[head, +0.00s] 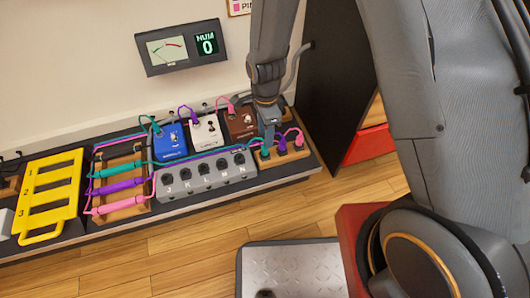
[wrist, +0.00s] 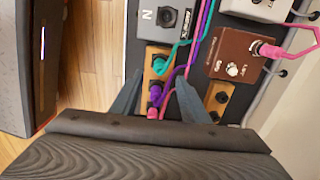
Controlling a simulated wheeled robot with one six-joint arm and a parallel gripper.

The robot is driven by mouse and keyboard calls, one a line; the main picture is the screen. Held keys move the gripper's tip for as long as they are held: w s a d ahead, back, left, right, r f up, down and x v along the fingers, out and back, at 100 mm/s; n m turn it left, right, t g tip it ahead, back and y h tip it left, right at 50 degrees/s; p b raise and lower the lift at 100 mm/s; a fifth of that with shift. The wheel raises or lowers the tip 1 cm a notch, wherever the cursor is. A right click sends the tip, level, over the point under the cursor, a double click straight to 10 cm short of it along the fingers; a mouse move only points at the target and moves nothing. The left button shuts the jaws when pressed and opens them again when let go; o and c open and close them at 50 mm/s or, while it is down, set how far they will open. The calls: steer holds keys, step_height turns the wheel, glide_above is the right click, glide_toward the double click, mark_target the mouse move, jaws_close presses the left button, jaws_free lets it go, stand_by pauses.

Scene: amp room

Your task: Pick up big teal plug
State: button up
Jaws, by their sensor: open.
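A teal plug (head: 265,153) stands in a wooden holder (head: 292,156) at the right end of the board, beside a purple plug (head: 282,147) and a pink plug (head: 299,139). In the wrist view this teal plug (wrist: 159,66) is at the far end of the row, with a teal cable running from it. My gripper (head: 268,138) is over the holder at the teal plug's end. Its open fingers (wrist: 158,75) straddle the plug row from above, tips near the teal plug. I cannot tell whether they touch it. Another teal plug (head: 157,130) is at the blue pedal.
A grey lettered jack box (head: 205,178), blue (head: 170,142), white (head: 205,132) and brown (head: 242,123) pedals crowd the board. Cables cross between them. A yellow rack (head: 48,197) is far left. A dark cabinet (head: 335,85) stands close on the right.

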mark_target(265, 151)
steer(key=shift+f+b, duration=1.9)
steer(key=shift+f, duration=1.5)
jaws_close()
